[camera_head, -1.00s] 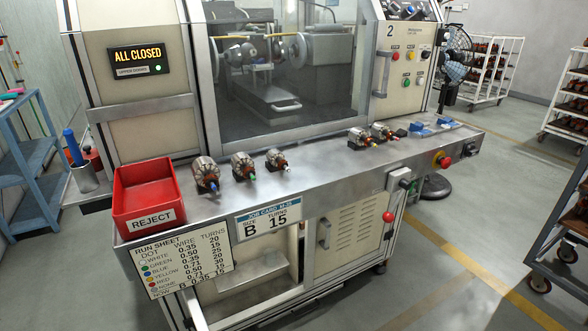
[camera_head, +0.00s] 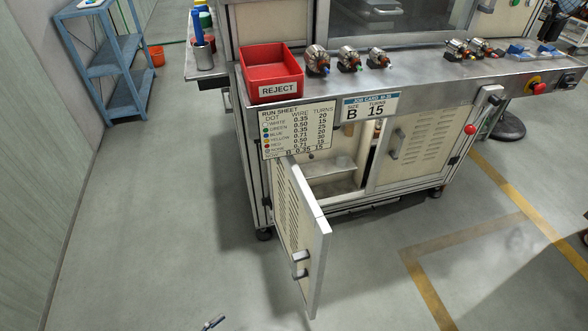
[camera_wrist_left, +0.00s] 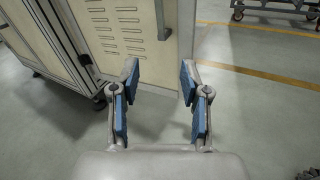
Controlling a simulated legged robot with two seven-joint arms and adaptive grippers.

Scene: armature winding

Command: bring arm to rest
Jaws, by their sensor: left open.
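My left gripper (camera_wrist_left: 158,78) is open and empty in the left wrist view, its two blue-padded fingers apart over the grey floor. A louvred cream panel (camera_wrist_left: 120,30) with a handle lies beyond the fingers, and I see no contact with it. In the head view only a small metal tip (camera_head: 213,322), seemingly of my left gripper, shows at the bottom edge. It is in front of and left of the open cabinet door (camera_head: 300,240). My right gripper is in neither view.
The machine bench (camera_head: 420,78) carries a red reject bin (camera_head: 270,75) and several armatures (camera_head: 348,58). The cabinet door swings out into the floor space. A blue shelf (camera_head: 98,60) stands at the left. The floor between shelf and door is clear.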

